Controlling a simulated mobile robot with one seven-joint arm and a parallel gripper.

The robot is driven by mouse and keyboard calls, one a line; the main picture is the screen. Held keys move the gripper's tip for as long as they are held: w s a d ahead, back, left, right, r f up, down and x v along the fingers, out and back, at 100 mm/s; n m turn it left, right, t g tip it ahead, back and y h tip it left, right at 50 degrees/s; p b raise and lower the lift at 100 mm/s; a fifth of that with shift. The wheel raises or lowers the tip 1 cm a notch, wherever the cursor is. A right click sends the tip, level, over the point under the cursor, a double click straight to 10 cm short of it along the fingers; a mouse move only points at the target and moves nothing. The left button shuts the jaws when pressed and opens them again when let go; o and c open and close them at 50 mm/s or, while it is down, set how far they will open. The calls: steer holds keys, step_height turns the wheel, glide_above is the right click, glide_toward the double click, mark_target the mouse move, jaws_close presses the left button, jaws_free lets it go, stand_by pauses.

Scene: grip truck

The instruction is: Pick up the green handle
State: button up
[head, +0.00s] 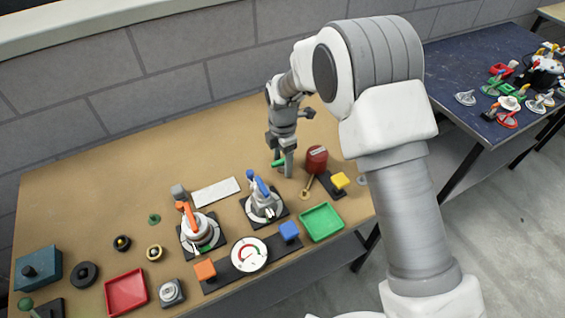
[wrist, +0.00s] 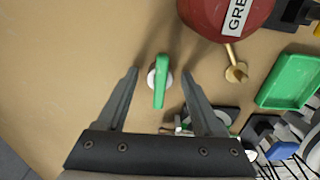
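The green handle (wrist: 160,80) is a short bar on a round white base, and in the wrist view it lies between and slightly beyond my fingertips. In the head view the green handle (head: 278,163) shows beside my fingers, partly hidden by them. My gripper (wrist: 162,80) is open, with one finger on each side of the handle and clear space to both. In the head view my gripper (head: 284,165) points down over the back right part of the table. Whether the fingers are level with the handle is hard to tell.
A red labelled cylinder (head: 317,159) stands just right of my gripper; it also shows in the wrist view (wrist: 222,14). A brass lever (head: 306,188), a yellow block (head: 340,180), a green tray (head: 321,222) and a blue-handled device (head: 263,200) are near. The table's back left is clear.

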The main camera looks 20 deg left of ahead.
jaws_close()
steer(key=shift+r, duration=0.15)
